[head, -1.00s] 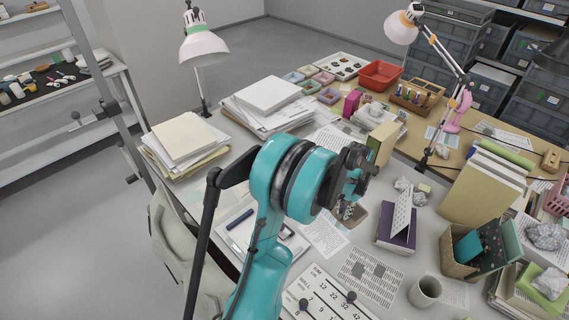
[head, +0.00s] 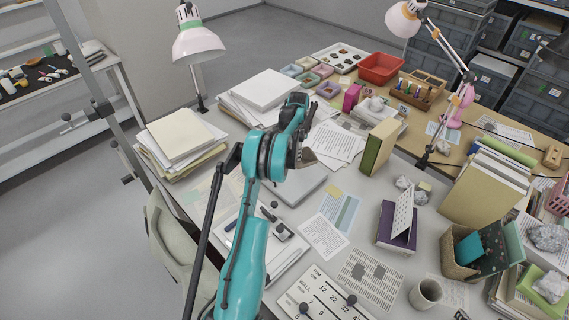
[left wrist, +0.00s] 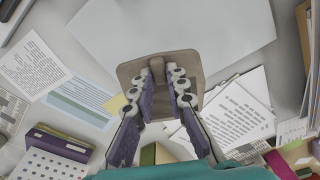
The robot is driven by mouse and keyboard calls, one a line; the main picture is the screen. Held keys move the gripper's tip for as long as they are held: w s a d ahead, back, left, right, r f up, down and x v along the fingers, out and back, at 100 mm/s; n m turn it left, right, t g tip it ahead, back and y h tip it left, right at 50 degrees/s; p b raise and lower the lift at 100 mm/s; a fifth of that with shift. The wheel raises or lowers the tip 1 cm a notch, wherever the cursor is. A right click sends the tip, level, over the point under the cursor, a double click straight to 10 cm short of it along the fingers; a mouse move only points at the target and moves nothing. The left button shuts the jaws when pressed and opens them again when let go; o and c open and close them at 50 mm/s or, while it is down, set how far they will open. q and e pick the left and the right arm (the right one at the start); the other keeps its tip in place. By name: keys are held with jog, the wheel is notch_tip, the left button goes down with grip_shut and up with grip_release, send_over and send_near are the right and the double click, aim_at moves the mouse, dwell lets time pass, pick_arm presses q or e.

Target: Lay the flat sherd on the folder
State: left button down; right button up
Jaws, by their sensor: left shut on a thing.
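My left gripper (left wrist: 157,84) is shut on the flat sherd (left wrist: 191,58), a brownish-grey plate with rounded corners and a raised ridge in its middle between the fingers. In the head view the sherd (head: 306,161) shows as a small brown patch below my left gripper (head: 301,146), partly hidden by it. The pale grey folder (head: 301,189) lies flat on the table, partly covered by my arm. In the left wrist view the folder (left wrist: 225,25) is the wide pale sheet behind the sherd; the sherd overlaps its near edge in the picture. I cannot tell the gap between them. My right gripper is out of view.
Printed sheets (head: 323,235) lie to the right of the folder. Paper stacks (head: 265,92) stand behind it. An upright olive book (head: 379,148), a purple box (head: 397,232) and a mug (head: 425,292) stand to the right. A clipboard (head: 262,262) with tools lies in front.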

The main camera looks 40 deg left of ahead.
pick_arm(q)
jog(key=a+f, duration=0.2)
jog(key=a, duration=0.1)
jog(key=s+a+f+b, duration=0.1)
jog(key=a, duration=0.1)
jog(key=shift+a+f, duration=0.2)
jog(key=shift+f, duration=0.05)
jog(key=shift+f+b, duration=0.6)
jog(key=shift+f, duration=1.45)
jog(key=shift+r, duration=0.1)
jog(key=shift+f, duration=0.25)
jog(key=c, duration=1.5)
grip_release()
jog(key=shift+c, duration=0.2)
jog(key=shift+r, duration=0.15)
